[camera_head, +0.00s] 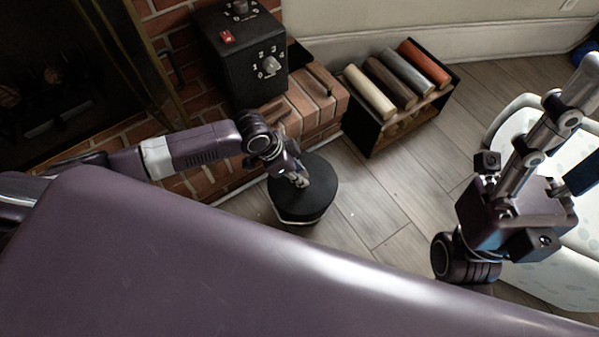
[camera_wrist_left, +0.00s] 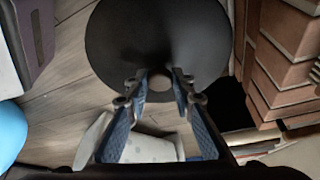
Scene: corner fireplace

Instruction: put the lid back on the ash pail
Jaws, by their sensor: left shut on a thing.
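A round black lid (camera_head: 325,182) lies under my left gripper (camera_head: 300,178) on the floor side of the brick hearth. In the left wrist view the lid (camera_wrist_left: 125,50) is a wide dark disc with a small knob (camera_wrist_left: 178,77) between the fingertips. My left gripper (camera_wrist_left: 163,85) is shut on that knob. A dark body with a pale lower edge, likely the ash pail (camera_head: 300,218), shows just below the lid. I cannot tell whether the lid is seated on it.
A black box with dials (camera_head: 240,60) stands on the brick hearth (camera_head: 318,105). A black rack (camera_head: 375,135) with several coloured rolls stands right of it. A pale spotted seat-like thing (camera_head: 550,275) is under my right arm. Bare plank floor (camera_head: 400,200) lies between.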

